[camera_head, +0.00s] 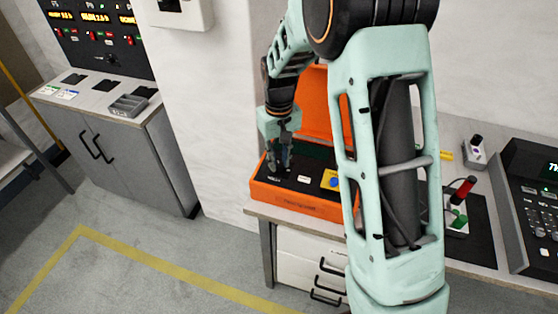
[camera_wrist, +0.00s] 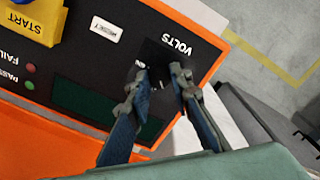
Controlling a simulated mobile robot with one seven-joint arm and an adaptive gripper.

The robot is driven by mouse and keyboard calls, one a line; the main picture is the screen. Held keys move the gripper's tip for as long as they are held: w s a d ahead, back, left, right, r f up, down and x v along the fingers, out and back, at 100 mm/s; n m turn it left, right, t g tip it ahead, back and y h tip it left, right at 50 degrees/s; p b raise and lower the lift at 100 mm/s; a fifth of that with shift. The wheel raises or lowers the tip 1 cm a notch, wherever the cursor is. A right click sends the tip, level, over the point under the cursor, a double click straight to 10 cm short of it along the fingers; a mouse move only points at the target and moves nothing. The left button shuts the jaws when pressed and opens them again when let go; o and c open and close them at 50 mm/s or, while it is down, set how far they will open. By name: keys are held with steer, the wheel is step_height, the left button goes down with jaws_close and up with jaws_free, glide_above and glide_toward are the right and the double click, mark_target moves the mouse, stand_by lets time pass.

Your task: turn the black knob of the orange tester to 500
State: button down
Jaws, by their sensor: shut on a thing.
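The orange tester (camera_head: 296,201) stands open on the bench, its orange lid up behind its black panel. It also shows in the wrist view (camera_wrist: 55,150), with a panel marked "VOLTS", a white "RESET" button and a yellow "START" block. My gripper (camera_head: 278,168) points down at the left part of the panel. In the wrist view my gripper (camera_wrist: 160,72) has its fingers on either side of the black knob (camera_wrist: 158,62), just by the "VOLTS" label, and is shut on it. The knob is dark against the panel; its pointer and any scale numbers cannot be read.
A red-handled device (camera_head: 459,205) on a dark mat and a black keypad unit (camera_head: 535,190) stand on the bench at right. A grey cabinet (camera_head: 125,150) with a control panel above is at left. My arm hides part of the tester and bench.

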steer(key=m, duration=0.3)
steer(key=shift+m, duration=0.4)
steer(key=m, duration=0.3)
steer(key=shift+m, duration=0.3)
steer(key=m+p, duration=0.1)
steer(key=m, duration=0.5)
steer(key=shift+r, duration=0.1)
steer(key=m+p, duration=0.2)
steer(key=m, duration=0.4)
steer(key=shift+m, duration=0.4)
steer(key=m+p, duration=0.2)
steer(key=m, duration=0.2)
steer(key=shift+p, duration=0.3)
steer(key=shift+m+p, duration=0.55)
steer(key=shift+m, duration=0.65)
steer(key=c, duration=1.7)
jaws_free()
steer(key=shift+c, duration=0.2)
